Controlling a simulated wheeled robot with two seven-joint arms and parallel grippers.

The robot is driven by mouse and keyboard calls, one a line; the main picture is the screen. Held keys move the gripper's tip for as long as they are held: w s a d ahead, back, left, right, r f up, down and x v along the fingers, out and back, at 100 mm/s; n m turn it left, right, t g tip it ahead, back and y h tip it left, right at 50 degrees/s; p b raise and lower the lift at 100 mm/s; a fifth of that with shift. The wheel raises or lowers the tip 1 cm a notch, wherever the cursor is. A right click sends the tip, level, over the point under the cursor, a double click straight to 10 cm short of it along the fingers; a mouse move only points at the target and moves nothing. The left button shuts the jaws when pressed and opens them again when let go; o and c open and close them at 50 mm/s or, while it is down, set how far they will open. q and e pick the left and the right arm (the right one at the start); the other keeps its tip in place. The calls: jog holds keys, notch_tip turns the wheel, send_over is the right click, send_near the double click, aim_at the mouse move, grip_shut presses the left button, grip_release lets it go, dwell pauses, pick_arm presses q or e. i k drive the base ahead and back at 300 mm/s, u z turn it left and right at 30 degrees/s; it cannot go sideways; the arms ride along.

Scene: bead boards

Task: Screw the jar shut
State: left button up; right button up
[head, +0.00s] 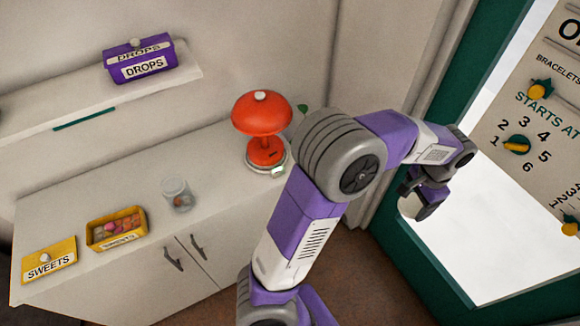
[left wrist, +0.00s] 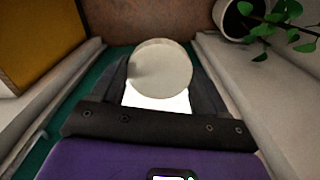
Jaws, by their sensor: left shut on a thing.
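A small clear jar (head: 178,194) stands upright on the white cabinet top, with something small and brownish inside; I see no lid on it. My left gripper (head: 418,200) is far to the right of the jar, over by the bright opening with the green frame, pointing down. It is shut on a pale round lid-like disc (left wrist: 162,68), seen between the fingers in the left wrist view. In the head view only a whitish part of the disc (head: 410,208) shows. My right gripper is in neither view.
A red lamp-like device (head: 262,125) stands on the cabinet (head: 130,185), right of the jar. A yellow box of sweets (head: 116,228) and its yellow SWEETS lid (head: 48,264) lie left. A purple DROPS box (head: 140,62) sits on the shelf. A potted plant (left wrist: 262,15) shows in the wrist view.

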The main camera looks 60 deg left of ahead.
aim_at(176, 191)
jog(key=i, duration=0.35)
jog(key=u, duration=3.3)
